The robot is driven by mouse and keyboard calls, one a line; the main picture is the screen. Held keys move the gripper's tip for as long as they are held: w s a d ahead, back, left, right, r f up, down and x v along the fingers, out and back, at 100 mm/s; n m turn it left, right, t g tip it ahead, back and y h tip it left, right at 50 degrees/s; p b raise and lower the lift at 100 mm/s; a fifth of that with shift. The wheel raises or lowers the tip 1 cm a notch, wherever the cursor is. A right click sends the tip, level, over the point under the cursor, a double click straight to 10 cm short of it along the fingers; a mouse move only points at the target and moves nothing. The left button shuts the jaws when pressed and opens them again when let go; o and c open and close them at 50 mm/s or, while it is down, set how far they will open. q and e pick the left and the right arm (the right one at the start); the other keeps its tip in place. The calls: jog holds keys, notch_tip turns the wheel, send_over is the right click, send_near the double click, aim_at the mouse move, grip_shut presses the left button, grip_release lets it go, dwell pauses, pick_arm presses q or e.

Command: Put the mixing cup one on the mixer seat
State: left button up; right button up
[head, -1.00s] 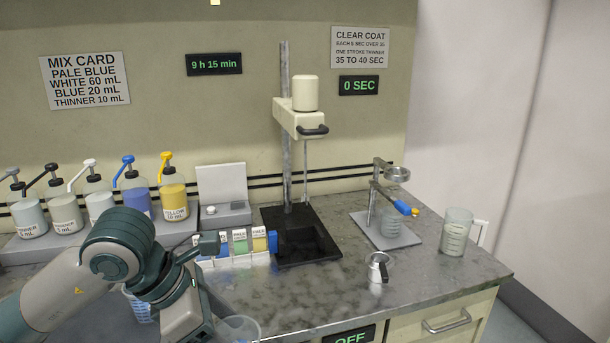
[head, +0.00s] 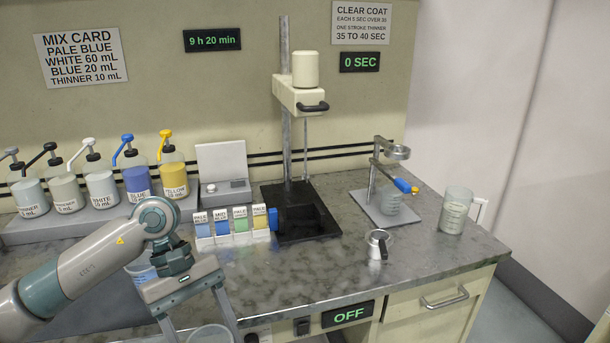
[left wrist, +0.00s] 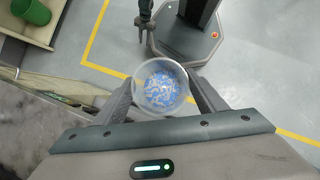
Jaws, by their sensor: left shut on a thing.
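My left gripper (left wrist: 160,98) is shut on a clear mixing cup (left wrist: 161,88), with one finger on each side of it. The cup holds streaky blue and white paint. In the head view the cup (head: 211,334) shows at the bottom edge, in front of the counter, cut off by the frame. The mixer seat (head: 300,229) is a black base under the cream mixer head, to the right of and beyond my gripper; no cup stands on it. My right gripper (left wrist: 144,34) hangs small at the top of the left wrist view; its opening is unclear.
Another cup (head: 141,270) stands partly hidden behind my left arm. Colour sample cards (head: 232,231) stand left of the mixer. A small metal cup (head: 379,244), a strainer stand (head: 389,205) and a clear cup (head: 454,212) are to the right. The counter's front middle is clear.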

pick_arm(q)
jog(key=a+m+y, duration=0.1)
jog(key=m, duration=0.1)
jog(key=f+m+g, duration=0.1)
jog(key=m, duration=0.1)
jog(key=s+a+f+m+y, duration=0.1)
jog(key=m, duration=0.1)
jog(key=shift+a+f+y, duration=0.25)
jog(key=shift+a+y, duration=0.05)
jog(key=shift+s+a+f+m+g+y, duration=0.15)
jog(key=shift+a+f+m+y, duration=0.2)
jog(key=shift+m, duration=0.3)
jog(key=shift+s+a+f+m+g+y, duration=0.1)
jog(key=shift+a+f+m+g+y, duration=0.2)
jog(key=shift+m, duration=0.35)
jog(key=shift+w+d+r, duration=0.1)
jog(key=shift+d+r, duration=0.05)
jog(key=shift+r, duration=0.1)
jog(key=shift+a+f, duration=0.1)
jog(key=shift+a, duration=0.1)
dwell(0.5)
jog(key=shift+a, duration=0.1)
dwell(0.8)
